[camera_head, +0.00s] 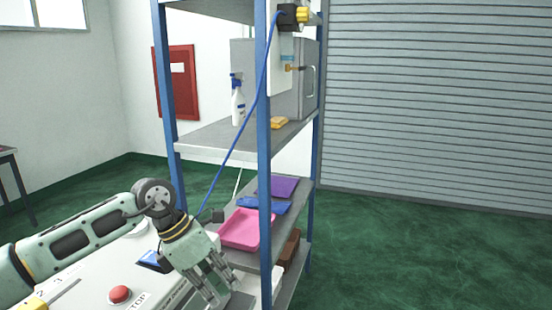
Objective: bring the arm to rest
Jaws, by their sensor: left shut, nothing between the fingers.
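My left arm comes in from the lower left over a white top surface. My left gripper (222,290) points down and to the right, in front of the lower part of the shelf rack (264,200). Its fingers are shut with nothing between them. A grey surface shows just below the fingertips; I cannot tell whether they touch it. My right gripper does not show.
A red button (120,294) sits on the white top (85,285). The rack holds a pink tray (243,230), a blue item (265,206), a purple item (280,187), a spray bottle (238,105) and a yellow sponge (279,122). A blue hose hangs across it. Green floor (430,250) is clear at right.

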